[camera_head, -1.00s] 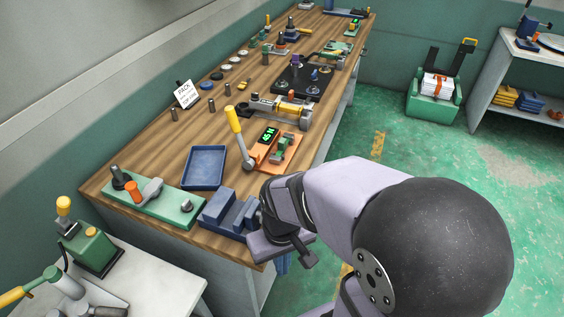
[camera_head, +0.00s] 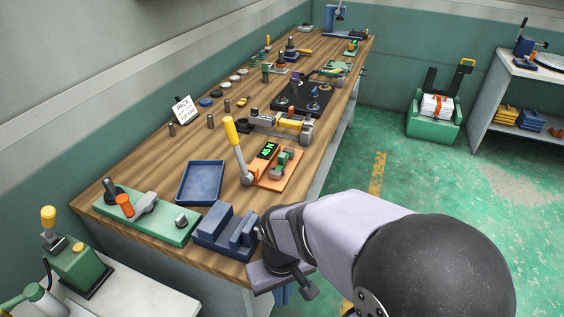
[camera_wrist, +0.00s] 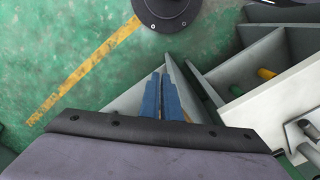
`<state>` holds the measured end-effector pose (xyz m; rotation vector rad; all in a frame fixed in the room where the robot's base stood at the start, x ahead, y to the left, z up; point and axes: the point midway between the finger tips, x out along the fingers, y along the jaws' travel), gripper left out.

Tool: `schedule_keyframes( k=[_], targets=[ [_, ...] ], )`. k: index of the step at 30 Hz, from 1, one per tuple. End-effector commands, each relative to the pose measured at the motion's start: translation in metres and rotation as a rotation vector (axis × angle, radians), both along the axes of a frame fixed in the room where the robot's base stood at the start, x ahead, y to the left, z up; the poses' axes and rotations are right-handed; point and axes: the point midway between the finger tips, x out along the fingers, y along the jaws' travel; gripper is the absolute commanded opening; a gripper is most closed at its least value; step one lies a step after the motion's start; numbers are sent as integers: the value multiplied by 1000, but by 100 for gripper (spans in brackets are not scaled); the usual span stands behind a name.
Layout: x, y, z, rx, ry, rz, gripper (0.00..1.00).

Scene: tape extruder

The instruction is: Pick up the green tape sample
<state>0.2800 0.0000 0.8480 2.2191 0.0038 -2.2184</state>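I cannot pick out a green tape sample for certain in either view. A small green part (camera_head: 283,160) sits on the orange test device with a lit green display (camera_head: 266,151), but I cannot tell whether it is a tape. My gripper (camera_head: 283,294) hangs past the bench's near right edge in the head view, mostly hidden by my wrist. In the wrist view its blue fingers (camera_wrist: 165,90) point over the floor and look close together, with nothing seen between them.
The wooden bench (camera_head: 150,160) carries an empty blue tray (camera_head: 201,182), a blue stepped block (camera_head: 226,229) and a green fixture (camera_head: 143,213). A yellow-handled lever (camera_head: 233,142) stands upright.

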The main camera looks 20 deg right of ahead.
Motion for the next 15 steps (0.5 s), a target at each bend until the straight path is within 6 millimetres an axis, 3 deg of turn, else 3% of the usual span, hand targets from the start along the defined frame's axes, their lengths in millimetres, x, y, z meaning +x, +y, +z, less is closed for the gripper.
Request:
schedule_keyframes(
  k=[1, 3, 15],
  targets=[
    [0, 0, 0, 0, 0, 0, 17],
    [0, 0, 0, 0, 0, 0, 27],
    [2, -4, 5, -29, 13, 41, 27]
  ],
)
